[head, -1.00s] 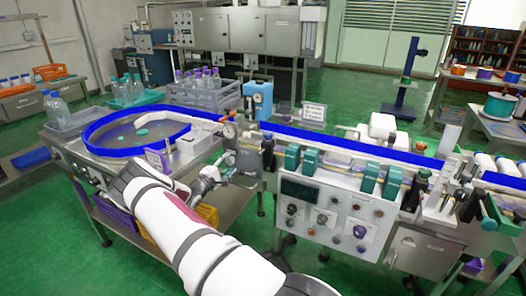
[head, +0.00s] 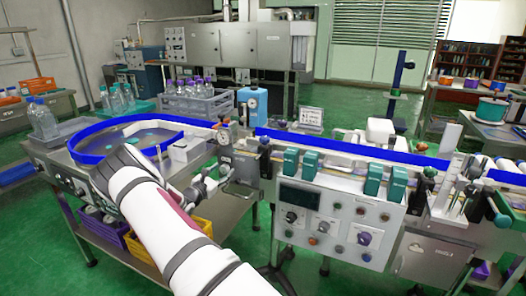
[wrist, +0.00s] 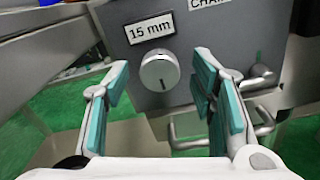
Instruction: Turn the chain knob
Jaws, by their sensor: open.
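The chain knob (wrist: 159,72) is a round silver knob with a dark mark low on its face. It sits on a grey panel (wrist: 210,38), beneath a "15 mm" label (wrist: 150,29) and beside a partly cut-off label beginning "CHA". My gripper (wrist: 162,84) is open, with teal pads on both fingers. In the wrist view the knob appears between the fingertips, beyond them and apart from the pads. In the head view my gripper (head: 208,187) is beside the round table's right side; I cannot make out the chain knob there.
A silver handle (wrist: 190,138) is below the knob, close to the right finger in the picture. The control panel (head: 335,220) with other knobs is right of my gripper. The blue-rimmed round table (head: 95,158) is behind my arm. Yellow (head: 190,240) and purple crates are below.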

